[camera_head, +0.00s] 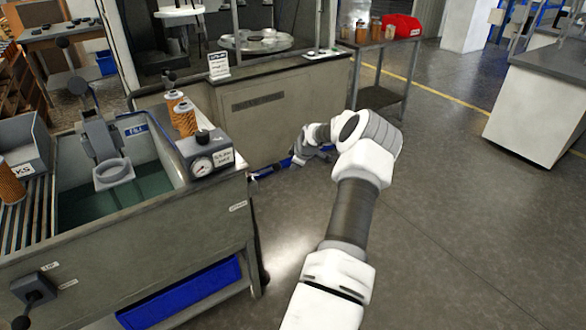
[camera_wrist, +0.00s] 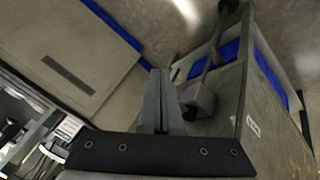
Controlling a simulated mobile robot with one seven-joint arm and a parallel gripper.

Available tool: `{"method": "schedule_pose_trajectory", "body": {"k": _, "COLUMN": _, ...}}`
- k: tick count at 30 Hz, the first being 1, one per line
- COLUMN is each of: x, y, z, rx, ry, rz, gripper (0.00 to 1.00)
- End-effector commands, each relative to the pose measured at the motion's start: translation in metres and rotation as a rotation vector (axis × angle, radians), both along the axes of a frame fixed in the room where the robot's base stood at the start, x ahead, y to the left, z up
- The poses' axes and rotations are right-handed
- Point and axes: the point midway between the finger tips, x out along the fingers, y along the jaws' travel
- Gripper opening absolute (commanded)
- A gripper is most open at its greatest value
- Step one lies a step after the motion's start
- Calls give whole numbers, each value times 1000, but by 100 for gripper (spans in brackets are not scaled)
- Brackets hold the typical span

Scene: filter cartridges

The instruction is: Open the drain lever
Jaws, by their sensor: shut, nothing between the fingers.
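In the wrist view a grey block (camera_wrist: 198,100) with a dark round end sits at the side of the grey tank (camera_wrist: 262,160). A thin grey bar (camera_wrist: 212,58) runs from it towards a dark knob (camera_wrist: 230,6); this looks like the drain lever, pointing down towards the floor. The label beside it is too small to read. In the head view the tank's right side is hidden. My gripper (camera_head: 298,158) is right of the tank, in front of the cabinet. Its fingers (camera_wrist: 160,100) are shut and empty, apparently clear of the block and bar.
The tank (camera_head: 130,245) holds green liquid. Filters (camera_head: 185,120) and a gauge box (camera_head: 205,155) stand on its right edge. A cabinet (camera_head: 270,110) stands behind my gripper. A second knobbed control (camera_head: 35,290) is on the tank's front. Floor to the right is clear.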

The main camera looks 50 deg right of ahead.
Motion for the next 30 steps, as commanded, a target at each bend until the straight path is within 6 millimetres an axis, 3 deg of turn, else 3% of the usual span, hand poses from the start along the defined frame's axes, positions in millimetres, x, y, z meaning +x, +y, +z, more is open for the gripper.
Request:
{"method": "schedule_pose_trajectory", "body": {"k": 1, "x": -8, "y": -5, "z": 16, "rx": -4, "ry": -1, "rz": -3, "gripper": 0}}
{"method": "schedule_pose_trajectory", "body": {"k": 3, "x": -16, "y": -8, "z": 30, "rx": -2, "ry": -2, "rz": -3, "gripper": 0}}
{"method": "schedule_pose_trajectory", "body": {"k": 12, "x": -38, "y": -17, "z": 64, "rx": -2, "ry": -1, "rz": -1, "gripper": 0}}
{"method": "schedule_pose_trajectory", "body": {"k": 30, "x": -41, "y": -17, "z": 67, "rx": 0, "ry": 0, "rz": 0, "gripper": 0}}
